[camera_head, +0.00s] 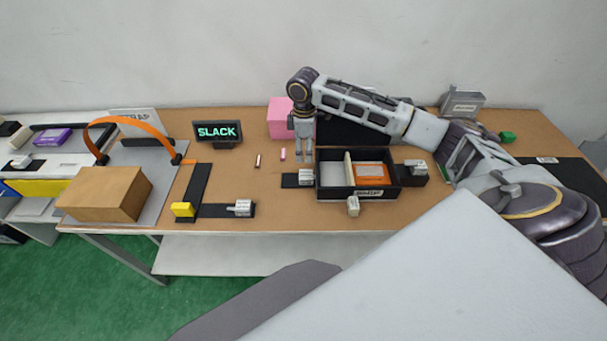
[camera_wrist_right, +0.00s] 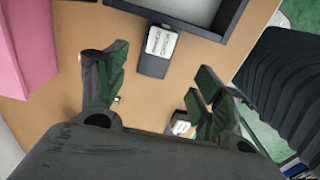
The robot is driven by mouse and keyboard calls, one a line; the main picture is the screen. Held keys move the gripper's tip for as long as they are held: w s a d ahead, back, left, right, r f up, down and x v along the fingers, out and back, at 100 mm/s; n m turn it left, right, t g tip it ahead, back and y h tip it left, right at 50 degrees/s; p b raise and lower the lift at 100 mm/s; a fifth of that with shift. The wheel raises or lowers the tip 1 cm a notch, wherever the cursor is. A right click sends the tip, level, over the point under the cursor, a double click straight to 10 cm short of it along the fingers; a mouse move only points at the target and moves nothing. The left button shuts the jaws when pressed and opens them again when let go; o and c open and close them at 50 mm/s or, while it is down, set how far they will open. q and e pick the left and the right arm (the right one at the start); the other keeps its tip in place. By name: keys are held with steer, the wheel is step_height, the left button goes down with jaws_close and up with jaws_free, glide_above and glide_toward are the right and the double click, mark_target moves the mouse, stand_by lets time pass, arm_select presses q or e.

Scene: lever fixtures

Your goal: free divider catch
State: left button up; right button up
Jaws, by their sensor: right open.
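A black open tray (camera_head: 330,193) stands on the table. A cream upright divider (camera_head: 348,168) crosses its inside, with an orange-and-white piece (camera_head: 370,174) to the right. A pale labelled catch block (camera_head: 305,176) sits on a black tab at the tray's left side; a similar labelled block on a tab shows in the right wrist view (camera_wrist_right: 160,42), its text unreadable. Another pale block (camera_head: 416,166) is at the tray's right side, and one (camera_head: 353,206) at the front. My right gripper (camera_head: 304,157) is open, pointing down near the left block. Its fingers (camera_wrist_right: 155,85) hold nothing. My left gripper is not visible.
A pink block (camera_head: 281,120) stands behind the gripper.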

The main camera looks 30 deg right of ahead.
mark_target(304, 174)
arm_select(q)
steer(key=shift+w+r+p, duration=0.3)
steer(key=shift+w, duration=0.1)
arm_select(e)
step_height(304, 174, down, 14)
steer(key=shift+r, duration=0.1)
stand_by(0.4)
steer(key=c, duration=1.5)
steer(key=shift+o, duration=0.2)
steer(key=shift+w+a+p, duration=0.5)
steer(key=shift+w+a, duration=0.05)
steer(key=shift+a, duration=0.35)
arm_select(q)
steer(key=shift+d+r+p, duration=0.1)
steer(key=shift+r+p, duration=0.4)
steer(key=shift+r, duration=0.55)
arm_select(e)
steer(key=shift+w+a, duration=0.45)
steer(key=shift+a, duration=0.25)
steer(key=shift+w+a, duration=0.4)
steer(key=shift+a, duration=0.3)
steer(key=o, duration=1.5)
steer(key=shift+w+a, duration=0.1)
steer(key=shift+a, duration=0.05)
steer(key=shift+c, duration=0.2)
